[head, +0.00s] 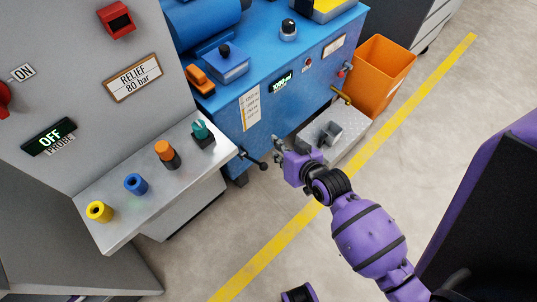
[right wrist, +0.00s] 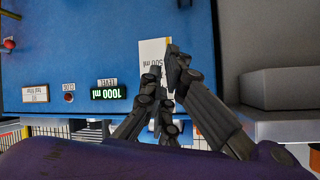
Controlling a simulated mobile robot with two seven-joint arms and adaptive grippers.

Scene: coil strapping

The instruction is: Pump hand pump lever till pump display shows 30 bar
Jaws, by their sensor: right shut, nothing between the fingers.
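A dark lever with a round black knob (head: 263,166) sticks out low at the near corner of the blue machine (head: 235,115), just left of my right gripper; I take it for the hand pump lever. My right gripper (head: 277,151) is shut and empty, in front of the machine's face, apart from the knob. In the right wrist view its fingers (right wrist: 165,68) point at the blue panel, and the lever is not recognisable there. A green display (head: 282,84) reads 1000 ml; it shows upside down in the right wrist view (right wrist: 108,92). No bar reading of a pump is visible.
A grey cabinet (head: 70,95) with an OFF probe display (head: 49,136) and a shelf of coloured knobs (head: 115,222) stands at left. An orange bin (head: 383,68) and a low metal block (head: 335,138) stand right.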

